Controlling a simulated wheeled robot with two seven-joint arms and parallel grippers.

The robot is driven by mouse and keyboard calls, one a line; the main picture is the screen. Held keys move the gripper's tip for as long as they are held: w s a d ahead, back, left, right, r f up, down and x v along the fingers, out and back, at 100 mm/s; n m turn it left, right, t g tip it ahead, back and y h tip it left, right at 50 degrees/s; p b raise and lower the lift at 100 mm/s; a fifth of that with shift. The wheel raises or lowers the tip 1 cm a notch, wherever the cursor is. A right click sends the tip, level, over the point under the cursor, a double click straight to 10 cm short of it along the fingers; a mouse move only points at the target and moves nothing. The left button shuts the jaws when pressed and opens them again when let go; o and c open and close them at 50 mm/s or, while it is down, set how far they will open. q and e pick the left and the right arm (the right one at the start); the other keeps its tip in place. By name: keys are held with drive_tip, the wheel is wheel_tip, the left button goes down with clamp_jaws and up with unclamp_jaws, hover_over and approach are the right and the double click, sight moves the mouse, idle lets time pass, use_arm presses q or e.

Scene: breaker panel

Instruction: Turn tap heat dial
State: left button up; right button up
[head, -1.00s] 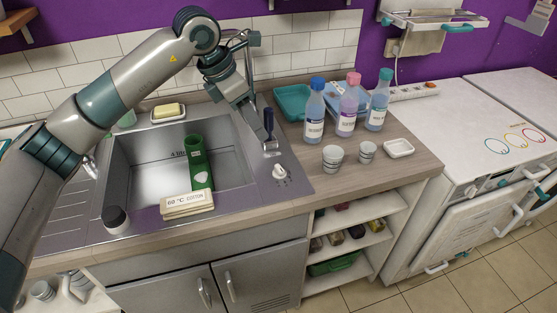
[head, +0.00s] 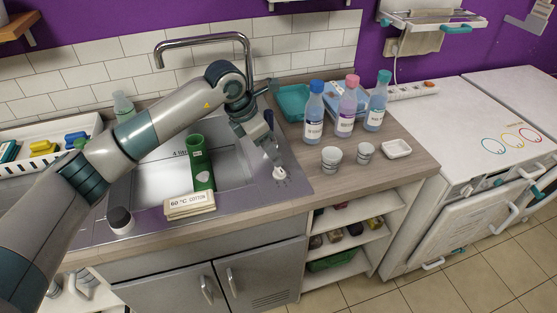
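The white heat dial (head: 279,174) sits on the steel sink deck at the right of the basin, with small marks around it. My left gripper (head: 273,154) points down just above and behind the dial, close to it; I cannot tell whether they touch. Its fingers are too small to tell open from shut. The chrome tap (head: 205,40) arches behind my arm. A card (head: 190,205) reading "60 °C COTTON" stands at the sink's front edge. My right gripper is not in view.
A green cylinder (head: 202,165) stands in the basin. Three bottles (head: 314,112) and two cups (head: 331,158) stand on the counter right of the dial, with a white dish (head: 397,148). A black-and-white knob (head: 120,219) is at front left.

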sight(281, 168)
use_arm(q)
drive_tip(key=p+x, duration=0.2)
drive_tip(key=x, duration=0.5)
drive_tip(key=shift+f, duration=0.25)
drive_tip(key=shift+c, duration=0.5)
drive_tip(key=c, duration=0.9)
